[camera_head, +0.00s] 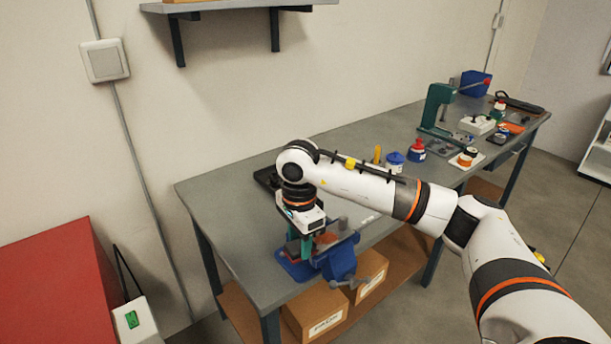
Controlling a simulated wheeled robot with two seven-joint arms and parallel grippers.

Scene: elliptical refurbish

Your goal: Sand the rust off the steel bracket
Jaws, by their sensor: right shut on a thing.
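My right gripper (301,243) points down over the blue vise (340,262) at the near end of the grey workbench (245,215). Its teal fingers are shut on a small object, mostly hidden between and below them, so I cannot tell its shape. A rust-brown piece (326,239), likely the steel bracket, shows at the vise jaws, right beside the fingers. The gripper and my wrist hide part of it, and I cannot tell whether the held object touches it. My left gripper is not in view.
Farther along the bench stand a blue-lidded jar (395,161), a red-and-blue bottle (417,149), a green press (436,108) and a blue bin (475,84). A dark tray (266,179) lies behind my wrist. Cardboard boxes (317,309) sit on the lower shelf. A red cabinet (55,275) stands left.

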